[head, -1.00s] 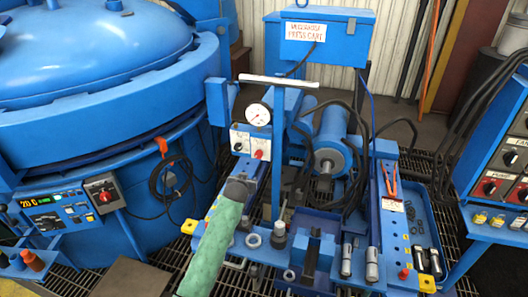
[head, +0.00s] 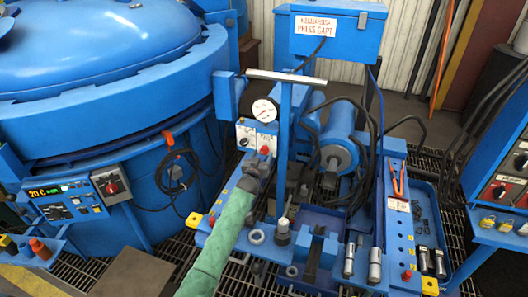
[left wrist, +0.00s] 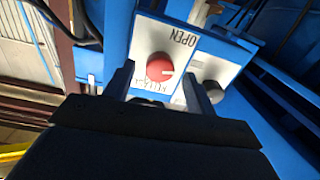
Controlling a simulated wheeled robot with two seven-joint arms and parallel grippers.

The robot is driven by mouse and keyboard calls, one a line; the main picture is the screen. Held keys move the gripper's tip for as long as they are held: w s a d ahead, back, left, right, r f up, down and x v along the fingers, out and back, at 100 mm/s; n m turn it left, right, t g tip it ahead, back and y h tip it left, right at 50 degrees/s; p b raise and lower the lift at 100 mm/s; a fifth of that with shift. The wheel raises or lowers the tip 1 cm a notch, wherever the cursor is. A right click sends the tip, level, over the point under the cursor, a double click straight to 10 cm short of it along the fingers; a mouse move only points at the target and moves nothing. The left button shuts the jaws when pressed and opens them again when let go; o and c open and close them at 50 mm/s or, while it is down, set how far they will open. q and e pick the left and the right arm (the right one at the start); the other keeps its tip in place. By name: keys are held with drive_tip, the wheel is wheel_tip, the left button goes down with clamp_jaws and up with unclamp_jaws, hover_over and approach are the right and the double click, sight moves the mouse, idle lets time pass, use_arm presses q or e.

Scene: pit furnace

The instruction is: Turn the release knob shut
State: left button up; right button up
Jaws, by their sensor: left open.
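The red release knob (head: 265,151) sits on a white panel (head: 254,134) at the front of the blue press cart, below a round gauge. In the left wrist view the red knob (left wrist: 160,67) is round, with a small pale mark towards its right side. The word OPEN shows upside down above it, and a partly hidden label sits below it. My left gripper (head: 257,166) is open just in front of the panel. In the left wrist view its fingers (left wrist: 158,88) stand either side of the knob, apart from it. My right gripper is not in view.
A black knob (left wrist: 214,91) sits beside the red one, close to one finger. The gauge (head: 264,110) and a T-handled post (head: 284,140) stand near my left gripper. A large blue furnace (head: 100,95) fills the left side. Loose tools and parts lie on the cart.

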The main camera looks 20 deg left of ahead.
sight(264, 153)
use_arm(q)
drive_tip(key=shift+w, duration=1.65)
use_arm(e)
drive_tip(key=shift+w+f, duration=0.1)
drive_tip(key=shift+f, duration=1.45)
use_arm(q)
drive_tip(key=c, duration=1)
